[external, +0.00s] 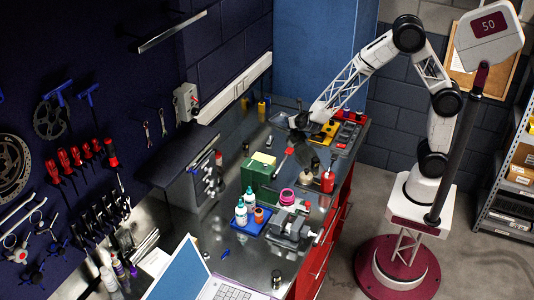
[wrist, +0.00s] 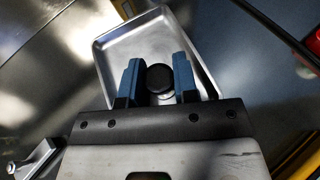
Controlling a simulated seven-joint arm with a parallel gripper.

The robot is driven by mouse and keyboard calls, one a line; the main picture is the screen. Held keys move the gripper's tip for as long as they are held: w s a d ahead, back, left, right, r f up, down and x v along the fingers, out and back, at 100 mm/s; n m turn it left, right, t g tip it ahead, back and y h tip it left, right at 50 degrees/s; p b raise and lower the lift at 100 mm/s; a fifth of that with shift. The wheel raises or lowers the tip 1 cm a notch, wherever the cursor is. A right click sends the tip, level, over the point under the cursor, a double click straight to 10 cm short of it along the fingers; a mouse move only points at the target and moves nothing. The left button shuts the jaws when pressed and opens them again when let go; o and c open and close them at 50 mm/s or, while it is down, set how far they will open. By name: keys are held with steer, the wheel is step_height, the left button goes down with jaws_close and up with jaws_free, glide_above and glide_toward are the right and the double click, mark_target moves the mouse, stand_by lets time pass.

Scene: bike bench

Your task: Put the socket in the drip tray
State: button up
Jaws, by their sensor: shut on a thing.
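My gripper (wrist: 159,76) shows in the wrist view with its two blue fingers closed on a dark round socket (wrist: 160,76). A small silvery part shows just below the dark face. The drip tray (wrist: 103,49) is a shallow, bright metal tray with a raised rim, and it lies behind the fingers in the wrist view. The socket appears in front of the tray's inside; its height above the tray floor cannot be told. In the external view my gripper (external: 298,122) is small and low over the far end of the bench, and the socket cannot be made out there.
A yellow case (external: 324,131) stands just right of my gripper. A blue wall panel (external: 312,45) rises behind.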

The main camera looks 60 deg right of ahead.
steer(key=o, duration=0.9)
steer(key=shift+o, duration=0.2)
steer(key=shift+s+r, duration=0.1)
steer(key=shift+r, duration=0.1)
steer(key=shift+s+a+r, duration=0.25)
steer(key=shift+s+a, duration=0.15)
steer(key=v, duration=1)
steer(key=shift+s+a, duration=0.15)
steer(key=shift+s, duration=0.1)
steer(key=shift+r, duration=0.1)
